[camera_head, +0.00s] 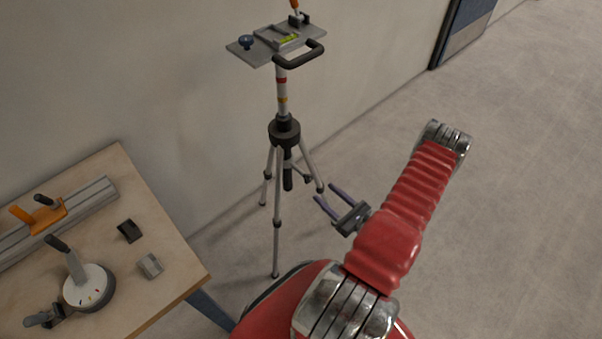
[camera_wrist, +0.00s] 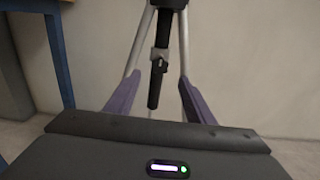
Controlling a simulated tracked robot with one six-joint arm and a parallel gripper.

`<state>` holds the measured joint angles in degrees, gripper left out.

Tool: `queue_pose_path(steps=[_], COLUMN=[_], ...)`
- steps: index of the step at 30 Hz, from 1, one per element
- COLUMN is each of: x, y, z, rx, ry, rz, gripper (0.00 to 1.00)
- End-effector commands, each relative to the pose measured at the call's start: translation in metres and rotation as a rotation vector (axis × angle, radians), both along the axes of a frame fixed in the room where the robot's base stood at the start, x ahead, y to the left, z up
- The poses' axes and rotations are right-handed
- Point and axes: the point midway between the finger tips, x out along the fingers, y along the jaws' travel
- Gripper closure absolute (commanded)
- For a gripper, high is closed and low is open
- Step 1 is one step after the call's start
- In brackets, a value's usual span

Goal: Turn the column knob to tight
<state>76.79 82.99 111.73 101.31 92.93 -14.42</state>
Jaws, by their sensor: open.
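A tripod stands on the floor in the head view, with a dark collar (camera_head: 284,131) under its striped column (camera_head: 282,92). A small dark knob-like end (camera_head: 308,180) sticks out low on its right side; I cannot tell if it is the column knob or how it is set. My gripper (camera_head: 325,192) is open and empty, in front of and right of the tripod's lower part. In the wrist view, the black lower end of the column (camera_wrist: 155,86) and a grey fitting (camera_wrist: 159,54) appear between the spread purple fingers (camera_wrist: 160,77). They look apart from the fingers.
The tripod carries a plate (camera_head: 240,52) with a blue knob (camera_head: 246,41), a green level (camera_head: 289,38) and a black handle (camera_head: 300,57). A wooden table (camera_head: 180,262) with fixtures stands at left. A wall is behind the tripod. Floor at right is clear.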

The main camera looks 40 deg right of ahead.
Motion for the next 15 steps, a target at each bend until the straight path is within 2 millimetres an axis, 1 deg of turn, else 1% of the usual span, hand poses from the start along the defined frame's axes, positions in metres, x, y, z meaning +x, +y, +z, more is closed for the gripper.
queue_pose_path(steps=[8,15], x=[0.019,0.046], y=[0.001,0.002], z=[0.0,0.0], rx=[-0.001,-0.001], ry=[0.0,-0.001], rz=[0.004,0.005], gripper=[0.51,0.51])
